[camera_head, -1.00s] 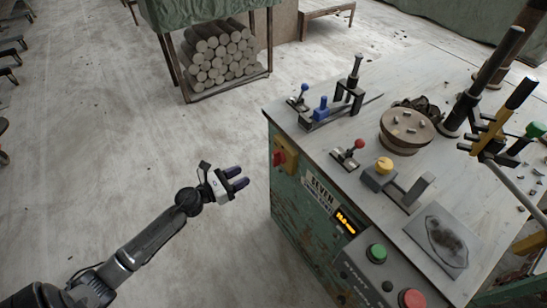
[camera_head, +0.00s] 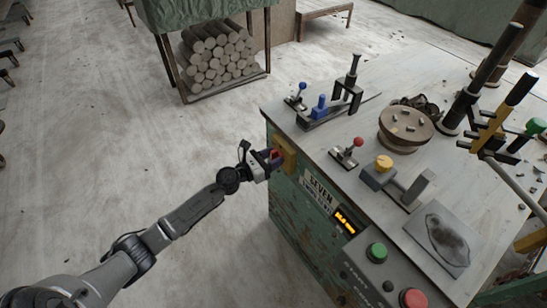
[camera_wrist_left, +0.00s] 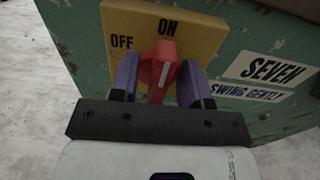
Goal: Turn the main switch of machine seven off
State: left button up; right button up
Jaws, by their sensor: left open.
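The main switch is a red rotary knob (camera_wrist_left: 159,72) on a yellow plate (camera_wrist_left: 197,30) marked OFF at upper left and ON at the top. The knob's white line stands nearly upright, towards ON. The plate (camera_head: 286,153) is on the left side of the green machine, beside a SEVEN label (camera_wrist_left: 273,69). My left gripper (camera_wrist_left: 162,80) is open, with a purple finger on each side of the knob. Contact with the knob cannot be told. In the head view my left gripper (camera_head: 275,158) partly covers the switch. My right gripper is not in view.

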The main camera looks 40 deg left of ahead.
pick_arm(q)
jog(key=shift+w, duration=0.15)
jog(key=shift+c, duration=0.3)
grip_shut()
